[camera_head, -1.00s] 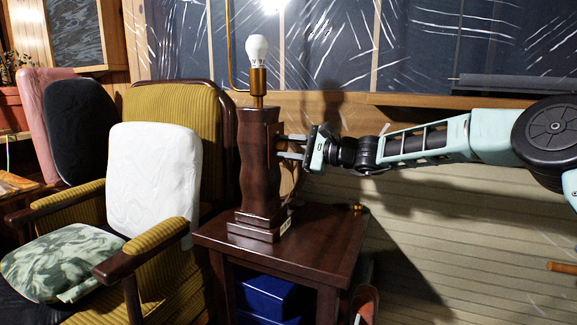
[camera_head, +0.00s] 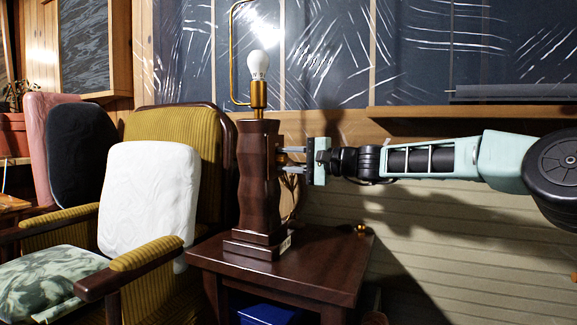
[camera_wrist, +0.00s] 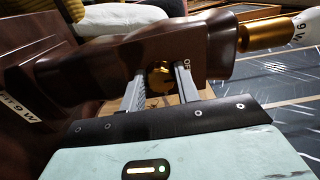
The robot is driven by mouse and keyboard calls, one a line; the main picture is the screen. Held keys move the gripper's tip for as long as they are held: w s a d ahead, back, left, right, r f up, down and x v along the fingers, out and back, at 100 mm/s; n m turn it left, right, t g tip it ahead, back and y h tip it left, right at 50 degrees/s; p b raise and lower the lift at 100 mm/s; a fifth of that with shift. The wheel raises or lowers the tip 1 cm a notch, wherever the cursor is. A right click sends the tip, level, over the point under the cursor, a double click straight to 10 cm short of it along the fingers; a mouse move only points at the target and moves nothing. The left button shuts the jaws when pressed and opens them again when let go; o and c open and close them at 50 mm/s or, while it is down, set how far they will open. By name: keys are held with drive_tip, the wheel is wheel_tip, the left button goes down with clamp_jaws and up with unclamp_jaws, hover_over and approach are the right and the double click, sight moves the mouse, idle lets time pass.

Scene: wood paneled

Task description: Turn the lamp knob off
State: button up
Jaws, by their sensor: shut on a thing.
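The lamp (camera_head: 258,185) has a dark brown wooden body and stands upright on a small dark wooden side table (camera_head: 330,265). A bare white bulb (camera_head: 258,65) sits on a brass socket at its top. The brass knob (camera_wrist: 160,78) is on the lamp's side facing my gripper, with the letters "OF" visible beside it. My gripper (camera_head: 290,160) reaches in from the right, level with the knob. In the wrist view, its two fingers (camera_wrist: 160,88) are on either side of the knob, shut on it. The knob's exact turn angle is hard to read.
A mustard armchair (camera_head: 185,112) with a white cushion (camera_head: 148,200) stands left of the table. A blue box (camera_head: 268,314) is under the tabletop. A small brass item (camera_head: 361,229) is at the table's back right corner. The wall is close behind.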

drive_tip(key=shift+f, duration=0.1)
idle(0.3)
drive_tip(key=o, duration=1)
drive_tip(key=shift+d, duration=0.1)
drive_tip(key=p+v, duration=0.2)
drive_tip(key=v, duration=1.5)
drive_tip(key=shift+d, duration=0.1)
